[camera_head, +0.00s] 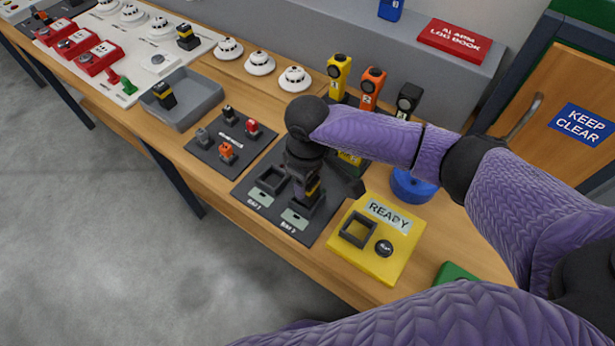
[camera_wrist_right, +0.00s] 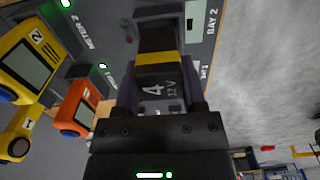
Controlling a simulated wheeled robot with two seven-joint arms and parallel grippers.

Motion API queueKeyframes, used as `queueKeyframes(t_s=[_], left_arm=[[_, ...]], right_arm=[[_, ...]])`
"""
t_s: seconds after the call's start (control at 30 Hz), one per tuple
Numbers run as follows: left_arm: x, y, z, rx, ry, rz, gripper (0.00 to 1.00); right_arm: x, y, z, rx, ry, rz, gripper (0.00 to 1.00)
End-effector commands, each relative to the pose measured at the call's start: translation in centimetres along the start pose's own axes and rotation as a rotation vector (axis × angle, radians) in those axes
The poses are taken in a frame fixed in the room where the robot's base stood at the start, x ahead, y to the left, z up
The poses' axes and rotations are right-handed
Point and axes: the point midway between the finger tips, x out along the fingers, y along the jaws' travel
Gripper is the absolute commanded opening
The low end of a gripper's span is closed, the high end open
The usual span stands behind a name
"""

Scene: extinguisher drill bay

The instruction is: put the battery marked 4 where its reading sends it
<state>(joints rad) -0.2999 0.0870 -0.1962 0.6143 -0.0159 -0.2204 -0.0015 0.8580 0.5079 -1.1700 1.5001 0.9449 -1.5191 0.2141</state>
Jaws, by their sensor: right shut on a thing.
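My right gripper (camera_head: 308,188) is shut on a black battery with a yellow band, the battery marked 4 (camera_wrist_right: 155,75), which also reads 12 V in the right wrist view. It is over the BAY 2 socket (camera_head: 304,212) of the dark board (camera_head: 262,205). The battery's lower end is at or in that socket; I cannot tell whether it is seated. The BAY 1 socket (camera_head: 271,180) beside it looks empty. The yellow unit (camera_head: 372,272) shows READY on its display (camera_head: 388,216) and has an empty square socket. My left gripper is not in view.
A grey tray (camera_head: 205,108) holds another black and yellow battery (camera_head: 164,95). A board with several coloured plugs (camera_head: 226,152) lies to the left. Yellow and orange meters (camera_head: 372,84) stand close behind my right arm. A blue round object (camera_head: 413,186) is to the right.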

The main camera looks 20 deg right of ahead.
Motion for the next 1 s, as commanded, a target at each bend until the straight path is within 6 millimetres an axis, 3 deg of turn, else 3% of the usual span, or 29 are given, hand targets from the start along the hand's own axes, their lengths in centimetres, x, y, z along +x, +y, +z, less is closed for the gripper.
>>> queueKeyframes(t_s=[0.3, 1.0], left_arm=[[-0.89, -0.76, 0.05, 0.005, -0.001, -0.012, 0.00], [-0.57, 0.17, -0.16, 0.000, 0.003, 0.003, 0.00]], right_arm=[[-0.13, -0.05, -0.03, 0.001, 0.001, -0.001, 0.00], [0.55, -0.03, -0.04, 0.000, 0.001, 0.000, 0.00]])
